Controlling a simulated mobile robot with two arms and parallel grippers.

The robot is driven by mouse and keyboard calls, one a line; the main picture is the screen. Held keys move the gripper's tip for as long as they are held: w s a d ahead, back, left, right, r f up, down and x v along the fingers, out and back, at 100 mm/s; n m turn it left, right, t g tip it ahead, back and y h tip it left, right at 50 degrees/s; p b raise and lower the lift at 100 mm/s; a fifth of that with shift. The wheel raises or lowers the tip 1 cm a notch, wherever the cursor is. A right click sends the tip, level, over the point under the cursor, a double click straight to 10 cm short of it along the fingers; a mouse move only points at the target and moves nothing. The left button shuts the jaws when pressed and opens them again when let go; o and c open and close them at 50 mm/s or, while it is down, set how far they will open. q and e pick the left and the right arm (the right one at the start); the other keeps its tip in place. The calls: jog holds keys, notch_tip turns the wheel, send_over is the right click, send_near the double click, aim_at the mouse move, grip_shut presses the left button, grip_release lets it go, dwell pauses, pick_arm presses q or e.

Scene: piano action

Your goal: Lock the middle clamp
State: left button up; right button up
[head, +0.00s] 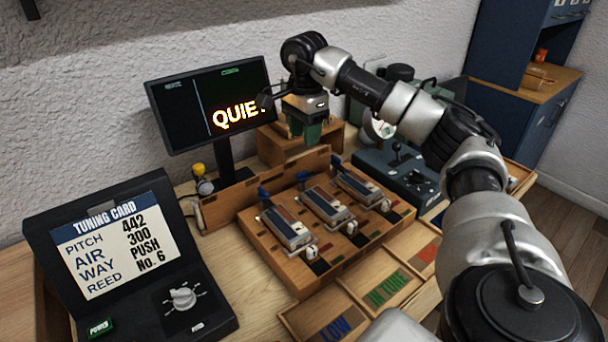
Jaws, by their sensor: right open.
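A wooden block (262,262) carries three metal-and-coloured units side by side. The middle unit (325,205) lies between the left unit (287,227) and the right unit (358,187). A small blue lever at its back end, seemingly the middle clamp (302,179), sticks up; whether it is locked cannot be told. Similar blue levers stand behind the left unit (264,193) and the right unit (336,161). My right gripper (305,131), with green fingers pointing down, is above and behind the units, apart from the levers. It is open and seems empty. My left gripper is out of view.
A monitor (175,110) reading "QUIET" stands at the back left. A tuning card case (60,215) fills the left. A tray (372,293) marked "LOW" and "IN TUNE" lies in front. A grey-green machine (400,178) stands at right, behind my right arm.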

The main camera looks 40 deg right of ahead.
aim_at(305, 171)
notch_tip(305, 171, down, 9)
jog(key=shift+r, duration=0.2)
jog(key=shift+f, duration=0.75)
jog(key=shift+c, duration=0.4)
jog(key=c, duration=0.7)
